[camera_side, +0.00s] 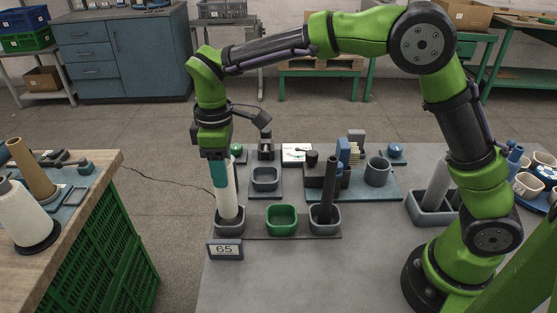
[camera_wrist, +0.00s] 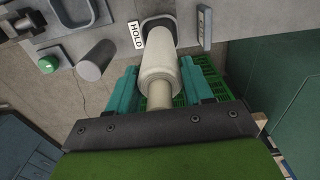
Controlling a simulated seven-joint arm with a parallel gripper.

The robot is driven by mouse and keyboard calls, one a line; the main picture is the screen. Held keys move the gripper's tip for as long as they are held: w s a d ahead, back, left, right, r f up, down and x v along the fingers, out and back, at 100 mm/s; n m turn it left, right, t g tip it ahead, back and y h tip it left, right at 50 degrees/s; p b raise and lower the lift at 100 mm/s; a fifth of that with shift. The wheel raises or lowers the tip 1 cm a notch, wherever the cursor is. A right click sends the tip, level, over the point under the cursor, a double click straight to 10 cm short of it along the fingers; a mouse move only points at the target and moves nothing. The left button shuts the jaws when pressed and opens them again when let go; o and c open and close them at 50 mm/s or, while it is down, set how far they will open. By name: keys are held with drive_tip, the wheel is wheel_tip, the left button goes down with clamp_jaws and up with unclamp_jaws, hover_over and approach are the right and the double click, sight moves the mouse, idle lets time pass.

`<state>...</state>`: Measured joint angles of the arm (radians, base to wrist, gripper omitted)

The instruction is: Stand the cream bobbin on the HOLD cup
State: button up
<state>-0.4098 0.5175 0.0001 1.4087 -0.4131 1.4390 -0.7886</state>
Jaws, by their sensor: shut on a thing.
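The cream bobbin (camera_side: 229,204) is a pale tube held near its upper part, almost upright with a slight lean. My gripper (camera_side: 221,178) is shut on it, with teal fingers on either side of it in the wrist view (camera_wrist: 163,82). The grey HOLD cup (camera_side: 229,226) is directly under the bobbin. The bobbin's lower end shows within the cup's rim in the side view; whether it rests on the bottom is hidden. In the wrist view the cup (camera_wrist: 173,22) is beyond the bobbin's far end, beside a HOLD label (camera_wrist: 137,35).
A green cup (camera_side: 282,218) and a grey cup (camera_side: 324,229) holding a dark tube (camera_side: 329,180) stand to the right in the same row. A "65" sign (camera_side: 225,250) is in front. Behind are a grey cup (camera_side: 265,179) and small fixtures. The table's front is clear.

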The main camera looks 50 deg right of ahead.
drive_tip(key=shift+f, duration=0.15)
drive_tip(key=shift+f, duration=0.75)
idle(0.4)
drive_tip(key=shift+f, duration=0.3)
drive_tip(key=o, duration=1)
drive_tip(key=shift+o, duration=0.2)
wheel_tip(320, 180, up, 17)
drive_tip(key=shift+f, duration=0.1)
